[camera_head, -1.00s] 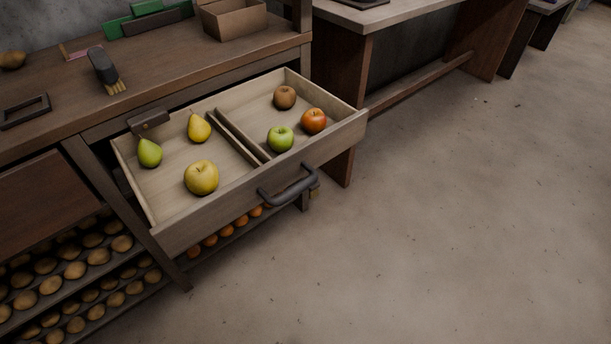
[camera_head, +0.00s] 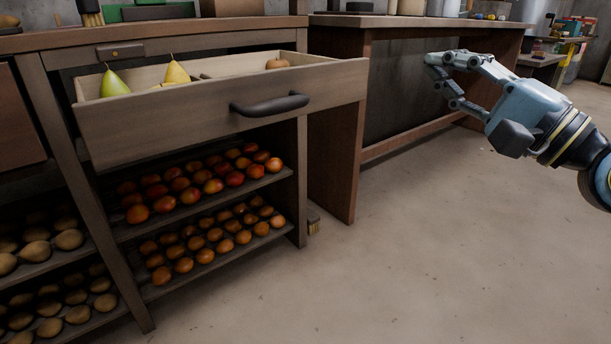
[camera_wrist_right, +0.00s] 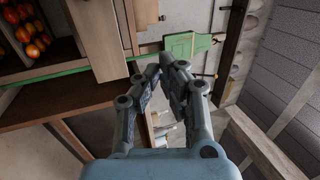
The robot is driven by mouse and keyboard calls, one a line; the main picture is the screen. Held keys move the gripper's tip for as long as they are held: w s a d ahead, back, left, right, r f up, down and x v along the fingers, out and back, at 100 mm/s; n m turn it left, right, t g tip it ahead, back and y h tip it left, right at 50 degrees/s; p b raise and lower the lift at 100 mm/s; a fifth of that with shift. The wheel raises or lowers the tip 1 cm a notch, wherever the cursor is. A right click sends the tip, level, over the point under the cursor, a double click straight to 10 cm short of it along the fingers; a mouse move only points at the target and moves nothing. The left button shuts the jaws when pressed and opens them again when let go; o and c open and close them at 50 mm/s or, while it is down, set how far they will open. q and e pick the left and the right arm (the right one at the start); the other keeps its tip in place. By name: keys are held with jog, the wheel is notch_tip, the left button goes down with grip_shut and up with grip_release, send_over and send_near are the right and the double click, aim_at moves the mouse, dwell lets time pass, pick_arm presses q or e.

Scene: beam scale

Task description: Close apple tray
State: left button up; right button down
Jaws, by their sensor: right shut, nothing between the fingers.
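The apple tray (camera_head: 200,115) is a pale wooden drawer that stands pulled out from the workbench. Its dark curved handle (camera_head: 270,105) is on the front panel. A green pear (camera_head: 115,83), a yellow pear (camera_head: 177,73) and a brown fruit (camera_head: 277,64) show above the front edge; the tray's floor is mostly hidden. My right gripper (camera_head: 434,72) is to the right of the tray, apart from it, in the air. It is shut and empty, and it also shows in the right wrist view (camera_wrist_right: 161,66). My left gripper is not in view.
Shelves of red fruit (camera_head: 200,188) and orange fruit (camera_head: 215,240) sit under the tray. A second bench (camera_head: 420,21) stands behind, with a wooden side panel (camera_head: 335,140) close to the tray's right. The floor (camera_head: 420,250) in front is clear.

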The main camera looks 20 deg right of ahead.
jog(key=a+f+n+g+y+b, duration=0.25)
jog(key=a+f+b, duration=0.2)
jog(key=f, duration=0.25)
send_near(308, 99)
jog(key=shift+m, duration=0.25)
jog(key=x, duration=0.6)
jog(key=shift+w, duration=0.1)
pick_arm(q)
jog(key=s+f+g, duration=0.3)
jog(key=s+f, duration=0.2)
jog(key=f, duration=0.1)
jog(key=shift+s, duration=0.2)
pick_arm(e)
jog(key=shift+w+a+r, duration=0.15)
jog(key=shift+w+a, duration=0.15)
jog(key=shift+w, duration=0.1)
